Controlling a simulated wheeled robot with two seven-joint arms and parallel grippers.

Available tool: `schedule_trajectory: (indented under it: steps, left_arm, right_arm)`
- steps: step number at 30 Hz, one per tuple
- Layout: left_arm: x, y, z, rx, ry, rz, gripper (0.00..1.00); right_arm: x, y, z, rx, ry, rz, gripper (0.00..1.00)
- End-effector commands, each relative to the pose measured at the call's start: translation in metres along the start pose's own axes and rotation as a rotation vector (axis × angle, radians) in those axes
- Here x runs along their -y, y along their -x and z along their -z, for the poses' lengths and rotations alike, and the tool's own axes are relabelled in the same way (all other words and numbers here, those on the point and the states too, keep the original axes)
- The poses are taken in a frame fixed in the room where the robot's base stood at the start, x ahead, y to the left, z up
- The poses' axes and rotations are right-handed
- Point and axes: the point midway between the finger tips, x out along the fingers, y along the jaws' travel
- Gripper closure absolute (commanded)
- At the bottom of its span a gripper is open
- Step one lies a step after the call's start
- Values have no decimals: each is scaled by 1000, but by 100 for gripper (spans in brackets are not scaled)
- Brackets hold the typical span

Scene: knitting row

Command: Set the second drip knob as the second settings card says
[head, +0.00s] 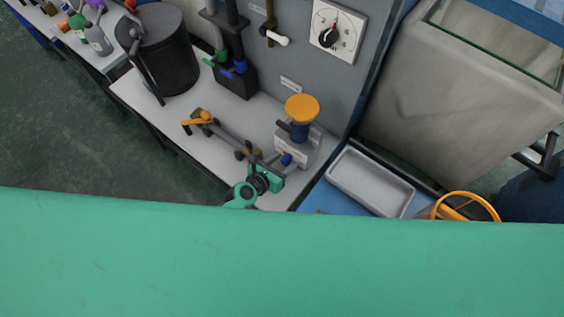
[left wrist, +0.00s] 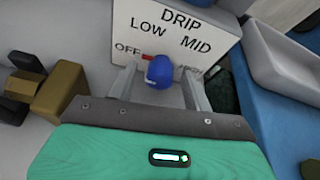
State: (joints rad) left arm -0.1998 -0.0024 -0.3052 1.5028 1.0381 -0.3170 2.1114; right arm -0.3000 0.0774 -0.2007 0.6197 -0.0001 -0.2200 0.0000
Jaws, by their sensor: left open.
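The drip knob (left wrist: 160,72) is blue and sits on a white plate (left wrist: 205,22) marked DRIP, OFF, LOW and MID; another word at the right is partly hidden. A red mark beside the knob lies toward OFF. In the head view the blue knob (head: 286,159) is on the front of a white box (head: 312,150) on the bench. My left gripper (left wrist: 160,88) is open, with one finger on each side of the knob; contact cannot be told. I cannot make out a settings card. My right gripper is not in view.
An orange-topped blue part (head: 302,107) stands on the box. A bar with orange and brass fittings (head: 228,140) lies left of my gripper. A grey tray (head: 370,181) is to the right. A wall dial (head: 338,30) and a black pot (head: 165,50) are farther back.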

Motion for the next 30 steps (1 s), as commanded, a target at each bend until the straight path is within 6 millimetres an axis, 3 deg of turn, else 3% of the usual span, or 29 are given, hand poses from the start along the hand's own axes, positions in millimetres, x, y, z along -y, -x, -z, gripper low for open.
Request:
schedule_trajectory:
  steps: [4,10,20,30]
  left_arm:
    - [0,0,0,0,0,0,54]
    - [0,0,0,0,0,0,93]
    - [1,0,-1,2,-37,-17,94]
    - [2,0,0,8,-239,-100,94]
  right_arm:
    - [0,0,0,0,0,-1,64]
    - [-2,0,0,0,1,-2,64]
    - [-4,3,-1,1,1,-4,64]
    - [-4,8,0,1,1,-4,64]
